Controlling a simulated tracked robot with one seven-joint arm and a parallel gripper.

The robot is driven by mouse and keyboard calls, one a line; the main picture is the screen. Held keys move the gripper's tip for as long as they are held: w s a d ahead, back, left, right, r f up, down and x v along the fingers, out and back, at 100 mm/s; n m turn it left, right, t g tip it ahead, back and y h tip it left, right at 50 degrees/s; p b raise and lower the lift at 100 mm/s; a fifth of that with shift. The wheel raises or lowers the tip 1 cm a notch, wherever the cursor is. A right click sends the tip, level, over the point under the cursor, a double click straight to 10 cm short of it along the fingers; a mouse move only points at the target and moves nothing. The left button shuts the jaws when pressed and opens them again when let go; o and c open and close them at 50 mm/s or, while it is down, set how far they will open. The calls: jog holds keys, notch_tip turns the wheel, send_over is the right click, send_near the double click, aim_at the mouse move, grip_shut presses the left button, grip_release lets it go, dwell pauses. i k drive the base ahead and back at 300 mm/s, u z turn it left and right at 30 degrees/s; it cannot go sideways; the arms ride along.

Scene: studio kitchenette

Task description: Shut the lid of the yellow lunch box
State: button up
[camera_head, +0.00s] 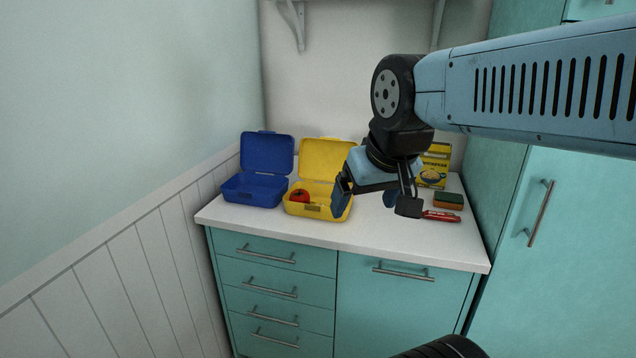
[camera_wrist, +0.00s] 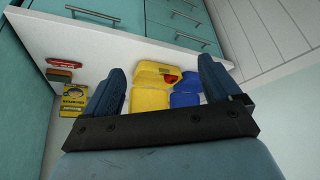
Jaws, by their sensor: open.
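The yellow lunch box (camera_head: 318,209) stands on the white counter with its lid (camera_head: 326,160) raised at the back. A red round item (camera_head: 300,196) lies inside at the left. My gripper (camera_head: 368,200) is open and empty above the counter, just right of the yellow lunch box, and hides part of its right side in the head view. In the wrist view the yellow lunch box (camera_wrist: 150,98) shows between the two spread fingers (camera_wrist: 162,88), apart from them.
A blue lunch box (camera_head: 256,190), also open, stands close at the left. At the right are a yellow food box (camera_head: 435,165), a green and brown sponge (camera_head: 449,201) and a red object (camera_head: 441,216). Bare counter (camera_head: 330,236) lies in front of the yellow lunch box.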

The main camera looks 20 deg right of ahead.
aim_at(321, 159)
jog(key=u, duration=0.45)
jog(key=k, duration=0.45)
jog(key=u, duration=0.8)
jog(key=k, duration=0.75)
jog(key=u, duration=0.25)
jog(key=i, duration=1.15)
jog(key=z, duration=1.35)
jog(key=i, duration=0.8)
jog(key=z, duration=0.25)
